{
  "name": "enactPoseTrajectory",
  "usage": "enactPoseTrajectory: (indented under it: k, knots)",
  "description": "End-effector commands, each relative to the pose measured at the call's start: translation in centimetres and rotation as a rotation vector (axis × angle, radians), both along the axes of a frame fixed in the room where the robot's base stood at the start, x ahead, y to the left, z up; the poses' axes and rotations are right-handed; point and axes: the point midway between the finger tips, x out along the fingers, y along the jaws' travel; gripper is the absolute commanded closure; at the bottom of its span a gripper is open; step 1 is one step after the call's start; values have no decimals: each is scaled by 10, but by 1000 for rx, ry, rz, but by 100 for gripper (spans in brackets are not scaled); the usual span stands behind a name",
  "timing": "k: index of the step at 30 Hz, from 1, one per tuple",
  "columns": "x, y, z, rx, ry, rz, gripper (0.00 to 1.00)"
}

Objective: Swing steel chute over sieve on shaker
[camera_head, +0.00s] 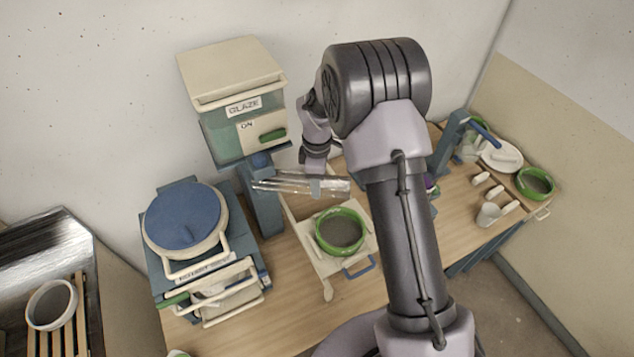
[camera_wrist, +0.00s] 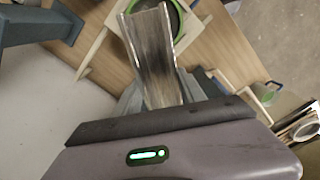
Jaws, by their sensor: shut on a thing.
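The steel chute (camera_head: 285,183) is a shiny open trough beside the blue post under the glaze box. My gripper (camera_head: 316,187) is at the chute, partly hidden behind my arm in the head view. In the wrist view my gripper (camera_wrist: 160,98) is shut on the chute (camera_wrist: 154,45), which runs away from the jaws. The sieve (camera_head: 341,232) has a green rim and grey mesh and sits on the cream shaker (camera_head: 362,262). In the wrist view the chute's far end overlaps part of the sieve (camera_wrist: 178,18). Its height above the sieve is unclear.
The glaze box (camera_head: 240,105) and its blue post (camera_head: 262,205) stand left of my arm. A blue-lidded machine (camera_head: 186,220) is further left. Another green sieve (camera_head: 535,182) and several pale cups are at the right. Bare table (camera_head: 290,295) shows in front.

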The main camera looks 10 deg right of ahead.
Motion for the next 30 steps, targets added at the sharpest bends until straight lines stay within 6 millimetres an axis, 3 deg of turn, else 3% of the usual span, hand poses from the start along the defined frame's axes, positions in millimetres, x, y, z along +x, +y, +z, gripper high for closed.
enactPoseTrajectory:
  k: [9,10,12,23,26,30]
  knots:
    - [3,0,2,-2,-8,9,100]
    - [3,0,2,-2,-8,9,47]
    - [2,0,2,-1,-7,8,33]
    - [2,0,4,-1,-5,5,31]
    - [2,0,17,-1,-6,4,31]
    - [2,0,55,-1,-9,5,31]
